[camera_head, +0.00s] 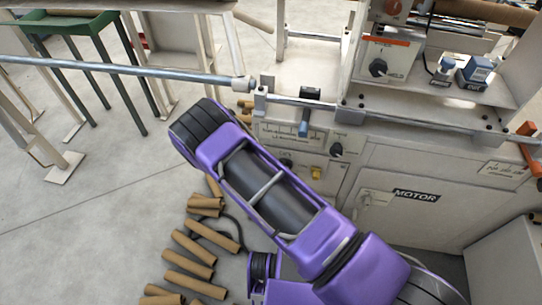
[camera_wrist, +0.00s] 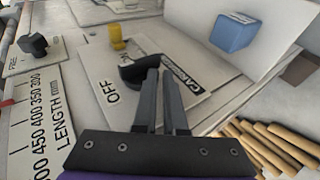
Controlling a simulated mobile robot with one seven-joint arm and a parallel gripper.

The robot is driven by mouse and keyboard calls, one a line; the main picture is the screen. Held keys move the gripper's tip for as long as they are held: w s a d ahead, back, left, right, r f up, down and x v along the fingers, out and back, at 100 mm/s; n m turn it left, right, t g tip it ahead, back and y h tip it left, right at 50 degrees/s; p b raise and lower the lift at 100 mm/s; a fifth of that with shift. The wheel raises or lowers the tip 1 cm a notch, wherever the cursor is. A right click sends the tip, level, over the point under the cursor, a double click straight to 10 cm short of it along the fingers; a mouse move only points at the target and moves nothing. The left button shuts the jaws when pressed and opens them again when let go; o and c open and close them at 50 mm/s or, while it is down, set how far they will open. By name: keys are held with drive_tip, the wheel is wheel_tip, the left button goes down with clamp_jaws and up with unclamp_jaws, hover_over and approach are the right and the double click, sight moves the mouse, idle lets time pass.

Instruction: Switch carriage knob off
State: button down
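The black carriage knob (camera_wrist: 138,68) sits on a pale plate with the words OFF and CARRIAGE, in the middle of the wrist view. My gripper (camera_wrist: 160,74) has its two dark fingers at the knob's right side, their tips overlapping the knob's edge in the picture. The fingers are close together with a narrow gap between them, and I see nothing held there. Whether they touch the knob I cannot tell. In the head view my purple arm covers part of the machine front, and I cannot make out my fingers there.
A yellow knob (camera_wrist: 116,40) and a black selector (camera_wrist: 33,45) stand near the carriage plate. A blue box (camera_wrist: 234,32) is beyond it. Cardboard tubes (camera_head: 190,255) lie on the floor. A long metal rod (camera_head: 130,71) runs out left from the machine.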

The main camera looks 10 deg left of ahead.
drive_tip(key=shift+d+r, duration=0.2)
drive_tip(key=shift+r, duration=0.05)
